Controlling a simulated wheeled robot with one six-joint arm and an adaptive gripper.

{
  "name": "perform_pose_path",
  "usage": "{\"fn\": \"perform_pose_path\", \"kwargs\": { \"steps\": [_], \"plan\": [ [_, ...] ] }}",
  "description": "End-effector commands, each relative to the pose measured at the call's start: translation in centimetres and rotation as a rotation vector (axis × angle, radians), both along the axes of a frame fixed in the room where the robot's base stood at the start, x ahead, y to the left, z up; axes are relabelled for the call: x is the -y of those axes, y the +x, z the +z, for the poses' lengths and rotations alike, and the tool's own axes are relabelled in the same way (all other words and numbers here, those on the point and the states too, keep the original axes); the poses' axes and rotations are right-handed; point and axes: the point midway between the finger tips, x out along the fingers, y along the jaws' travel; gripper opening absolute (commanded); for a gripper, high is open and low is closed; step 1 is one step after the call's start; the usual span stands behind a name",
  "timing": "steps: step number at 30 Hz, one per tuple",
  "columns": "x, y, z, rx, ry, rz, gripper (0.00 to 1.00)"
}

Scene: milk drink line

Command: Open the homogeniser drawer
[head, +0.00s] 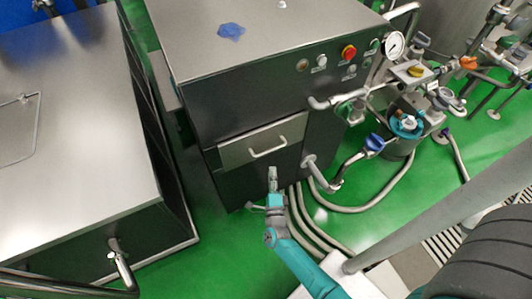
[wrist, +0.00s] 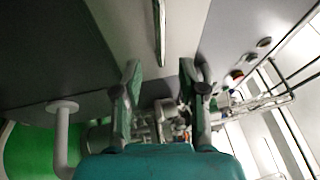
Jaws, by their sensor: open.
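The homogeniser (head: 262,85) is a dark cabinet with a steel top in the head view. Its drawer (head: 238,152) has a light steel front and looks shut. A pale bar handle (head: 268,152) is fixed across that front. In the wrist view the handle (wrist: 160,30) is a thin bar ahead of my fingers, near the top edge, on the pale drawer front (wrist: 125,22). My gripper (head: 272,172) is just below the handle in the head view. In the wrist view my gripper (wrist: 159,74) is open and empty, with the handle beyond the fingertips and between their lines.
A large steel-topped cabinet (head: 75,110) stands to the left. Pipes with a blue valve (head: 374,142) run right of the drawer. Hoses (head: 305,215) lie on the green floor beside my arm. A blue cloth-like patch (head: 231,30) lies on the homogeniser's top.

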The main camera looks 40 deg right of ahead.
Motion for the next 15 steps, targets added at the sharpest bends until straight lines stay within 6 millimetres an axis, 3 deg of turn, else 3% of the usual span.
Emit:
{"fn": "perform_pose_path", "kwargs": {
  "steps": [15],
  "plan": [
    [5.1,6.2,1.6,0.000,-0.004,-0.001,0.41]
  ]
}}
